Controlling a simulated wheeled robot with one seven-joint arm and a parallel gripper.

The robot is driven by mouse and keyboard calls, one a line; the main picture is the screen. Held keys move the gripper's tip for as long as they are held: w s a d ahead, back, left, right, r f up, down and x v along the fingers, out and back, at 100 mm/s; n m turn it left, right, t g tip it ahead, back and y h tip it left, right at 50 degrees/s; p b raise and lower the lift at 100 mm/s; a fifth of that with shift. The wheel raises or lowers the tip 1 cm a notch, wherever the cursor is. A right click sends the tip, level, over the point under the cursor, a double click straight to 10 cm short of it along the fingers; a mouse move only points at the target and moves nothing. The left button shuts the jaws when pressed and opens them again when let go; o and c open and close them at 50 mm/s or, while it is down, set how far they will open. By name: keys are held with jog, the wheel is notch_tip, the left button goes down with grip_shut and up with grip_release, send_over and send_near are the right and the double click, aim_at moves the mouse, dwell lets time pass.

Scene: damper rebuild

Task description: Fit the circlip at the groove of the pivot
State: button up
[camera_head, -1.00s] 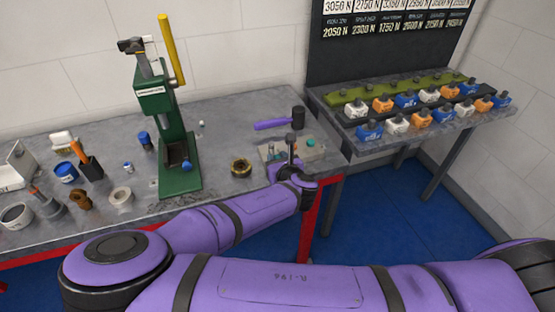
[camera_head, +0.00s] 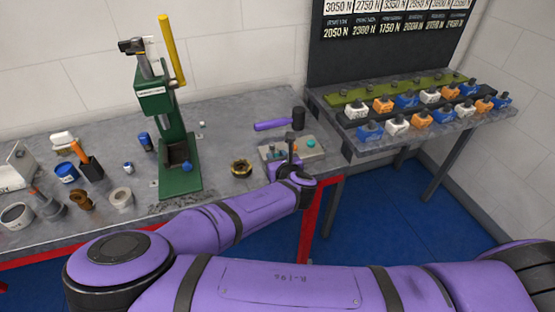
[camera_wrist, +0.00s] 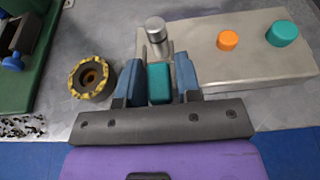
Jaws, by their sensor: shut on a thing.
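My gripper (camera_wrist: 159,80) is shut on a small teal block-like piece (camera_wrist: 160,86), held between its two blue-grey fingers. I cannot make out a circlip on it or elsewhere. A silver upright pin (camera_wrist: 156,32), perhaps the pivot, stands just beyond the fingertips in the wrist view, at the left end of a grey metal fixture (camera_wrist: 265,72). Its groove is too small to see. The held piece appears apart from the pin. In the head view my gripper (camera_head: 290,160) is over the near side of the fixture (camera_head: 310,156), and the pin is not clear.
An orange button (camera_wrist: 228,40) and a teal button (camera_wrist: 282,33) are on the fixture. A yellow-and-black ring (camera_wrist: 92,79) lies left of my fingers. A green press (camera_head: 178,140) stands further left. A purple-handled mallet (camera_head: 272,125) lies behind. The bench's front edge is close.

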jog(key=shift+w+a, duration=0.25)
jog(key=shift+w, duration=0.6)
jog(key=o, duration=1.1)
jog(key=v, duration=1)
jog(key=shift+s+d, duration=0.15)
jog(key=shift+s, duration=0.2)
